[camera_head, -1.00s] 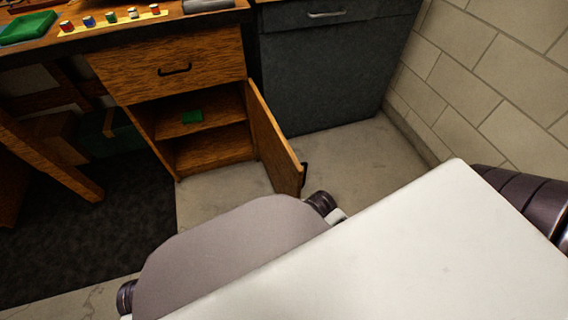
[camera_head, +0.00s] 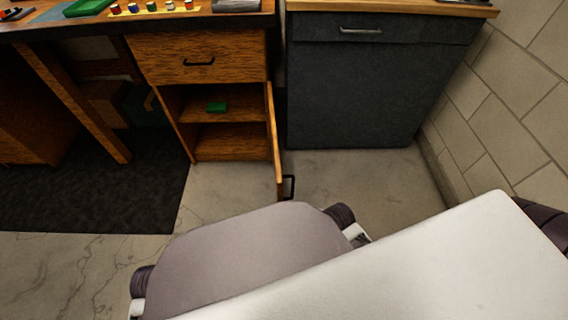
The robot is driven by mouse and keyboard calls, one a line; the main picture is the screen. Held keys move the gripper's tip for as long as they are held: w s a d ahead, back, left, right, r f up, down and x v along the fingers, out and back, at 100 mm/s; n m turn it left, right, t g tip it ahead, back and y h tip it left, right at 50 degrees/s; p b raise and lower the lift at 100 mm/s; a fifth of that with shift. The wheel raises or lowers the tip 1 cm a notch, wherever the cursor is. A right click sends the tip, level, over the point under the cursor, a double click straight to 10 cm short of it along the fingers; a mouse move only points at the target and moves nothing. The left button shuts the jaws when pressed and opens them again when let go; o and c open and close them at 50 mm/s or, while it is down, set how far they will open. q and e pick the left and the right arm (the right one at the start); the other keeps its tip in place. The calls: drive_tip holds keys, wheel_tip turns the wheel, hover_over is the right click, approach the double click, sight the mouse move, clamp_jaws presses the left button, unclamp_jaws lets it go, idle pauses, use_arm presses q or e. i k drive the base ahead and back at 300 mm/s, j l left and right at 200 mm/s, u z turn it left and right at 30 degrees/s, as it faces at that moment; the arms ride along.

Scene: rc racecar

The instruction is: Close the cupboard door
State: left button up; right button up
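The wooden cupboard (camera_head: 230,153) stands under the left workbench, below a drawer with a black handle. Its door (camera_head: 273,140) is hinged on the right side and stands open, pointing out toward me, seen nearly edge-on. The black door handle (camera_head: 289,187) is on the door's right-hand face near its free end. Inside, a small green object (camera_head: 217,107) lies on the shelf. Neither of my grippers is in view, so I cannot see whether they are open or shut.
A dark grey cabinet (camera_head: 360,95) stands right of the cupboard, with a block wall (camera_head: 505,130) beyond it. A black mat (camera_head: 90,190) lies at the left. Bare concrete floor (camera_head: 345,175) lies before the grey cabinet. My own body fills the lower middle and right.

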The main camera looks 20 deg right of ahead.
sight(278, 176)
drive_tip(key=l+u, duration=0.4)
drive_tip(key=l, duration=1.25)
drive_tip(key=k+u, duration=0.2)
